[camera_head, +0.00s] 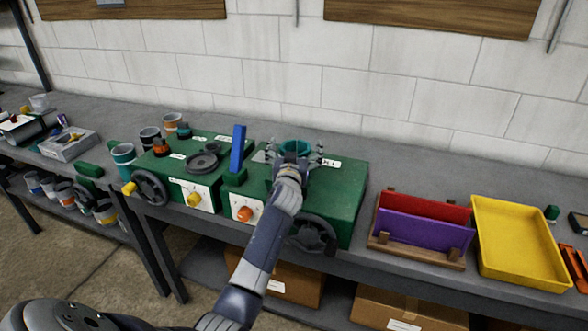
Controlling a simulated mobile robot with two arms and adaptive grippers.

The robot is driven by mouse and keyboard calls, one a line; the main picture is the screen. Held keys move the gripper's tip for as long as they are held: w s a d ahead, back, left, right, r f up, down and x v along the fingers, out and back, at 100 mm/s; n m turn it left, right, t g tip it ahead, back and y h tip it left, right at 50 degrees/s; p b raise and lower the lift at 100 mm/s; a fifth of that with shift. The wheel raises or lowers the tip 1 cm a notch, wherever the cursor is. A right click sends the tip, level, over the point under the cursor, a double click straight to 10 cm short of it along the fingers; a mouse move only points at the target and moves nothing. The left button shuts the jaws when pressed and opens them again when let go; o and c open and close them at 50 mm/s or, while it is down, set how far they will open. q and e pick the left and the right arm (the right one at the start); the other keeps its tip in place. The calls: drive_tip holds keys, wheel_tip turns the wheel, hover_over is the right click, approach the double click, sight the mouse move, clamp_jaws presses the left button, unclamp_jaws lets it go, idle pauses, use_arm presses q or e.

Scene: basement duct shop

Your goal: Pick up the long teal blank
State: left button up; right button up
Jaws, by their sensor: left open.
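A teal round piece (296,146) shows at the top of the right green machine (346,185), partly hidden behind my left gripper; I cannot tell its full length. My left gripper (294,154) is open, its fingers spread to either side of the teal piece. I cannot tell whether they touch it. Another teal cylinder (123,158) stands at the left machine's left side. My right gripper is not in view.
The left green machine (215,150) has a dark handwheel (152,188) and yellow knobs. A blue upright bar (238,148) stands between the machines. A wooden rack (416,250) holds red and purple panels. A yellow tray (480,232) lies at right.

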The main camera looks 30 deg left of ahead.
use_arm(q)
drive_tip(key=c, duration=1.4)
